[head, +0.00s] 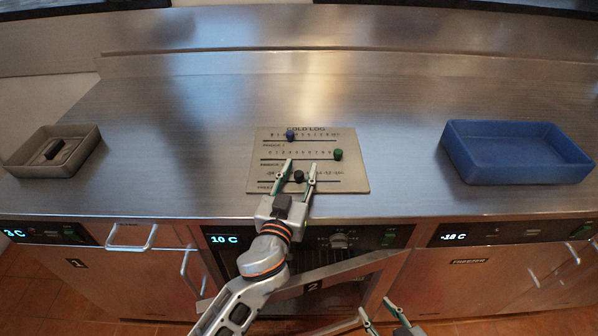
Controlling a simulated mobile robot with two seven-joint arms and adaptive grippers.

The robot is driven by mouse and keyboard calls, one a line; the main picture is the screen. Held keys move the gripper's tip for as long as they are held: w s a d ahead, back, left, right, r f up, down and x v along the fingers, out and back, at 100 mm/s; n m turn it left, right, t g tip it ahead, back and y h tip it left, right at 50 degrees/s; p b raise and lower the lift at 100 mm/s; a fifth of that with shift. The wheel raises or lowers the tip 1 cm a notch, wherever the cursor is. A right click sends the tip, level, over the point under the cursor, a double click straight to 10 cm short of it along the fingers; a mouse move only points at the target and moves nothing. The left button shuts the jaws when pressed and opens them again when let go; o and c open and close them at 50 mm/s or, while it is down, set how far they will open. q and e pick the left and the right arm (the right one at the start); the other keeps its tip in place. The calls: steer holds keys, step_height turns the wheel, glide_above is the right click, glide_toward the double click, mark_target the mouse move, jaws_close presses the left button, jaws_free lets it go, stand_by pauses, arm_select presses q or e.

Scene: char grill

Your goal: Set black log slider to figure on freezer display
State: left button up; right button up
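The cold log board (353,180) lies on the steel counter with three slider rows. The black slider knob (299,176) is on the lowest row, left of the row's middle. My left gripper (301,166) is open above the board, a finger on each side of the black knob with gaps showing. Its fingers partly cover the row's figures, which are too small to read surely. The freezer display (453,237) at right shows -18 C. My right gripper (376,307) is open and empty at the bottom edge, below the counter front.
The blue knob (290,136) and green knob (338,154) sit on the upper rows. A blue bin (515,173) stands right, a brown tray (88,160) with a dark-handled item left. Other displays read 10 C (224,239) and about 3 C (14,233). A lower door (340,275) hangs ajar.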

arm_select(q)
steer(key=shift+s, duration=0.25)
steer(key=v, duration=1.1)
steer(key=shift+s, duration=0.3)
steer(key=shift+a, duration=0.2)
